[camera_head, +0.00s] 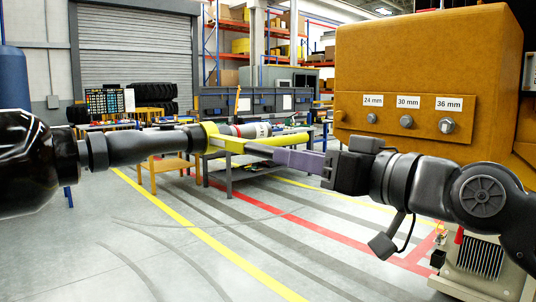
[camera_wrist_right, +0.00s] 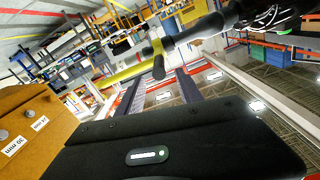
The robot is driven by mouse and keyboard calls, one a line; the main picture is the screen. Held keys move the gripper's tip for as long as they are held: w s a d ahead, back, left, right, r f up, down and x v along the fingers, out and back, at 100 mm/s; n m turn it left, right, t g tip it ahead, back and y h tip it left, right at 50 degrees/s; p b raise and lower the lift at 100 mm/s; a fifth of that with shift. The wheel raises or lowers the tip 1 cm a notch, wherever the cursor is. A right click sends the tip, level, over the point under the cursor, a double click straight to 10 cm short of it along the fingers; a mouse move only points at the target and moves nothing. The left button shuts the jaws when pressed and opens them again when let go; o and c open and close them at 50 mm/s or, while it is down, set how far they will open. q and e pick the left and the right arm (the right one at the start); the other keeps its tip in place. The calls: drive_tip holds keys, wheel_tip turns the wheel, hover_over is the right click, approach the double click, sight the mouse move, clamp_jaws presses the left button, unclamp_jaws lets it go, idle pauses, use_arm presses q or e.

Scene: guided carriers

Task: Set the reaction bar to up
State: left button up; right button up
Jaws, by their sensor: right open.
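A long dark tool (camera_head: 140,146) lies level across the head view, coming in from the left. A yellow collar with the reaction bar (camera_head: 212,139) sits at its right end, and the bar points sideways to the right, not upward. The bar also shows in the right wrist view (camera_wrist_right: 122,75). My right gripper (camera_head: 252,149) comes from the right with its long fingers at the bar. In the wrist view its fingers are apart, and a dark stub on the tool shows near their tips; I cannot tell if they touch. My left arm's black end is at the left; its jaws cannot be made out.
A large orange block (camera_head: 430,60) stands at the right with bolts labelled 24 mm, 30 mm and 36 mm. Grey floor with yellow and red lines is clear in front.

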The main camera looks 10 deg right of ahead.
sight(268, 151)
drive_tip(key=shift+p+x, duration=0.5)
drive_tip(key=shift+x, duration=3.45)
drive_tip(key=shift+c, duration=0.2)
clamp_jaws()
